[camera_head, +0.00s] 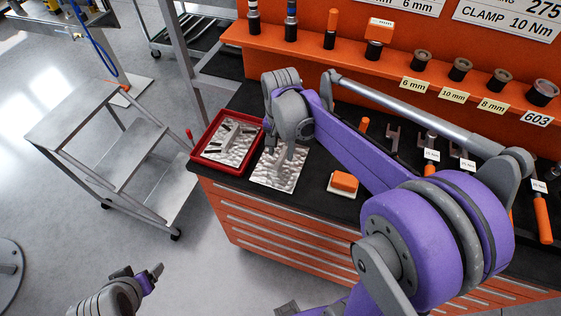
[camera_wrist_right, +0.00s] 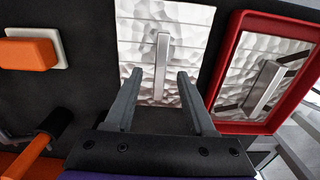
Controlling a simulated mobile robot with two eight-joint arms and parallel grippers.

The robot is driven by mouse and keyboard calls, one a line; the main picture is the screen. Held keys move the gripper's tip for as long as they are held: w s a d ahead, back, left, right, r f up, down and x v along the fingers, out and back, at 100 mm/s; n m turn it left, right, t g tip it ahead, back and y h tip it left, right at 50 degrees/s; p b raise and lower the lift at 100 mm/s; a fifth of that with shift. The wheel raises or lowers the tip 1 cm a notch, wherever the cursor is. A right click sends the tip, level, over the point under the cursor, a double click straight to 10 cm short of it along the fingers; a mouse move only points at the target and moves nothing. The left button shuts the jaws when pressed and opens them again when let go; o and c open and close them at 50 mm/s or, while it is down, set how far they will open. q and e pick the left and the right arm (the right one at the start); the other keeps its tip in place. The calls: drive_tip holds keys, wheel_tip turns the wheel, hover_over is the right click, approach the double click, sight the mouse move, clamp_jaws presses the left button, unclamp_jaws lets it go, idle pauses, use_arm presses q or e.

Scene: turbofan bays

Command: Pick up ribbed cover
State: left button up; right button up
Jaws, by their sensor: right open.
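A silver plate with a dimpled surface, thin cross ribs and an upright bar in its middle, apparently the ribbed cover (camera_wrist_right: 190,40), lies on the black bench top. It also shows in the head view (camera_head: 274,178), partly hidden by my right gripper (camera_head: 284,152). In the right wrist view, my right gripper (camera_wrist_right: 156,75) is open, its fingers on either side of the lower part of the bar (camera_wrist_right: 162,50). Nothing is held; how far the fingertips are above the plate is unclear. My left gripper (camera_head: 150,277) is at the lower left over the floor; its jaws are too small to judge.
A red tray (camera_head: 200,156) left of the plate holds a similar silver panel with black strips. An orange block on a pale base (camera_head: 344,183) lies to the right. Hand tools and an orange shelf (camera_head: 330,52) are behind. A grey step cart (camera_head: 90,110) stands left of the bench.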

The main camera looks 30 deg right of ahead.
sight(281, 161)
drive_tip(key=shift+f, duration=1.35)
clamp_jaws()
